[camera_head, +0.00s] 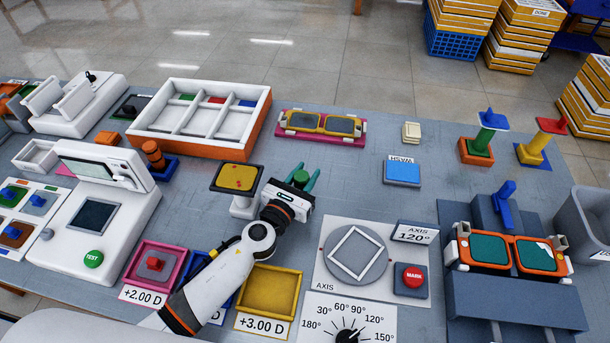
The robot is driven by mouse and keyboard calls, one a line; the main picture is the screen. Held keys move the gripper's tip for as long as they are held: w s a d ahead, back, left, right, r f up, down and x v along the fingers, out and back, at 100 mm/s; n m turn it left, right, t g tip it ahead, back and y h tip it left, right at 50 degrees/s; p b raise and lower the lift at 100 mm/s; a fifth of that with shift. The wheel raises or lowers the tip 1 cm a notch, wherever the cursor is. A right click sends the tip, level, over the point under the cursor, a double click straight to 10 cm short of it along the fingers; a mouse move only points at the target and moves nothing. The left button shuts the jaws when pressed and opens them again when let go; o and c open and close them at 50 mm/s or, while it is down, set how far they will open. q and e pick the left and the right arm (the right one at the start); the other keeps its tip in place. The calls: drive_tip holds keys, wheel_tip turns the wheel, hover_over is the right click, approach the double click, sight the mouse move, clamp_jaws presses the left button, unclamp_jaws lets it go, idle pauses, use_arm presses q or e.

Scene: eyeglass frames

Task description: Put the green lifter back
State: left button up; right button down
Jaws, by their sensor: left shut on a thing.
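My left gripper (306,175) is above the middle of the table, its teal fingers pointing away from me. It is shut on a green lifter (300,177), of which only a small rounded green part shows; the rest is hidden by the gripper. An orange lifter (152,151) stands upright in a blue base (166,172) at the left. My right gripper is not in view.
A white stand with a yellow top (237,177) is close left of my gripper. A partitioned tray (259,118) and yellow glasses (320,122) lie behind. Orange glasses (508,252) rest on a blue fixture at right. Clear table lies right of the gripper.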

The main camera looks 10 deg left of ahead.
use_arm(q)
drive_tip(key=shift+f, duration=0.2)
drive_tip(key=o, duration=1)
